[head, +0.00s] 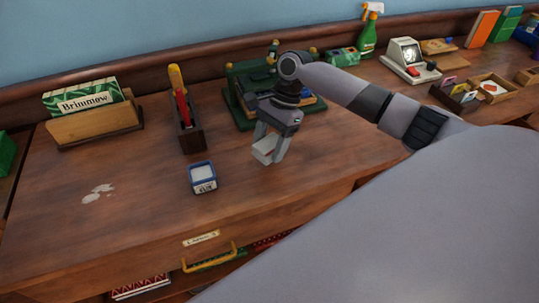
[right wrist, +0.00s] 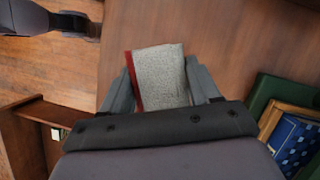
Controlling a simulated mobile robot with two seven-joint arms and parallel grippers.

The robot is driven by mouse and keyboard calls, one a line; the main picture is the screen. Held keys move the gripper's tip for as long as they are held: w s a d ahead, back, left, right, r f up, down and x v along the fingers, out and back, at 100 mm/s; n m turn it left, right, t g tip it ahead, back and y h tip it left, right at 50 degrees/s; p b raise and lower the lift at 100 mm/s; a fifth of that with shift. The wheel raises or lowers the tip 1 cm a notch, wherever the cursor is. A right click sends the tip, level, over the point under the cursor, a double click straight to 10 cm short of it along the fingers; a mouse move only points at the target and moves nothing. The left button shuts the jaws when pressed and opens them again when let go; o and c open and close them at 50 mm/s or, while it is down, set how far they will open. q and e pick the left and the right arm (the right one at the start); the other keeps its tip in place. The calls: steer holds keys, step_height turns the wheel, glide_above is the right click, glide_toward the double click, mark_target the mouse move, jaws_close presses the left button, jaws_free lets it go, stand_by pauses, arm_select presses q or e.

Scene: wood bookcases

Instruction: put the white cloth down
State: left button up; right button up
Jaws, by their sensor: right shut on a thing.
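My right gripper (head: 267,157) is shut on the white cloth (right wrist: 158,76). The cloth looks like a greyish-white folded pad with a red edge on its left side, held between both fingers in the right wrist view. In the head view only a small pale part of the cloth (head: 263,149) shows between the fingers. The gripper points down over the wooden top (head: 130,220), right of the small blue tin (head: 203,185). I cannot tell whether the cloth touches the wood. My left gripper is not in view.
A pale spill (head: 97,193) lies at the left on the wood. A card box (head: 95,126), a narrow tool holder (head: 190,135) and a green stand (head: 236,108) stand along the back. A spray bottle (head: 368,38) is farther right. The front-left top is mostly clear.

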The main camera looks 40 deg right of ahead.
mark_target(270, 156)
step_height(270, 156, down, 4)
steer(key=shift+f, duration=0.1)
stand_by(0.4)
